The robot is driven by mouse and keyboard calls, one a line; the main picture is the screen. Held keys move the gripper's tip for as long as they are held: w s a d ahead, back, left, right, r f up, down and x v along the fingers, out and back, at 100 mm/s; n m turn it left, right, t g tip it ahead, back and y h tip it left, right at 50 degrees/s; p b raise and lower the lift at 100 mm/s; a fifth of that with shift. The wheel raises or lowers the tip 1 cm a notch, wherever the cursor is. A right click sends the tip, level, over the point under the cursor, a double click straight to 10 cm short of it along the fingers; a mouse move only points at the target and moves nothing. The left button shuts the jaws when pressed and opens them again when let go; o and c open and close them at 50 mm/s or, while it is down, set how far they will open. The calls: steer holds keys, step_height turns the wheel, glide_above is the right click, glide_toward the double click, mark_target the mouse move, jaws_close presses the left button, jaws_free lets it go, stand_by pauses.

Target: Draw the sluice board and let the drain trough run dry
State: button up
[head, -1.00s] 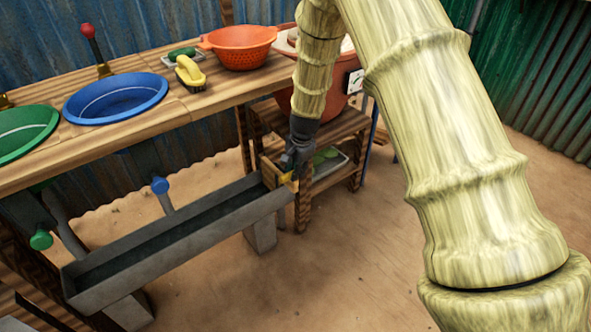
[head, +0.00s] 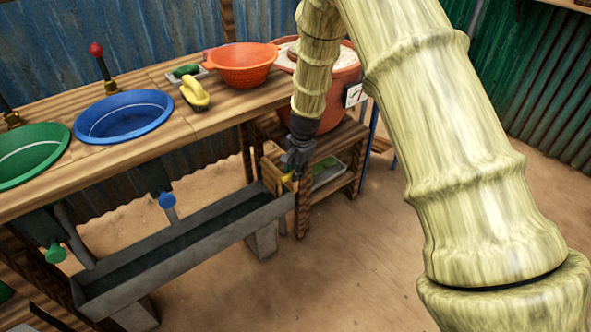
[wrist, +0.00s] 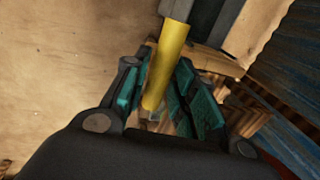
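The grey drain trough (head: 180,262) slopes under the bench in the head view; its inside is dark, and I cannot tell how much water it holds. The wooden sluice board (head: 271,176) stands upright at its right end, with a yellow handle (head: 287,177). My gripper (head: 290,167) is at that handle, partly hiding it. In the wrist view the yellow handle (wrist: 168,65) lies between the teal finger pads of my gripper (wrist: 165,65) and fills the gap between them, so it looks shut on it. The board's lower edge is hidden.
The bench above carries a green basin (head: 30,158), a blue basin (head: 125,117), a yellow-handled brush (head: 195,94) and an orange colander (head: 248,66). A low wooden shelf (head: 330,190) stands right of the trough. Open sandy floor (head: 320,260) lies in front.

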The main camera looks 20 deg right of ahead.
steer(key=shift+o, duration=0.7)
steer(key=shift+r, duration=0.1)
step_height(320, 180, up, 12)
steer(key=s, duration=0.2)
steer(key=shift+s+d+f, duration=0.15)
steer(key=shift+d+f, duration=0.1)
steer(key=shift+d, duration=0.2)
steer(key=s+d+f+n+h, duration=0.1)
steer(key=s+f, duration=0.3)
steer(key=f, duration=0.3)
steer(key=s+d+f+n, duration=0.1)
steer(key=s+f+n, duration=0.1)
steer(key=s+f, duration=0.3)
steer(key=s+a+f+n+g, duration=0.1)
steer(key=s+f+n, duration=0.3)
steer(key=s+f, duration=0.8)
steer(key=s+a+f+n+g, duration=0.1)
steer(key=s+f+n, duration=0.3)
steer(key=s+f, duration=0.75)
steer(key=s+a+r+n, duration=0.2)
steer(key=s+n, duration=0.1)
steer(key=s, duration=1.1)
step_height(320, 180, up, 22)
steer(key=p, duration=2.1)
steer(key=shift+w+d+f, duration=0.2)
steer(key=shift+w, duration=0.05)
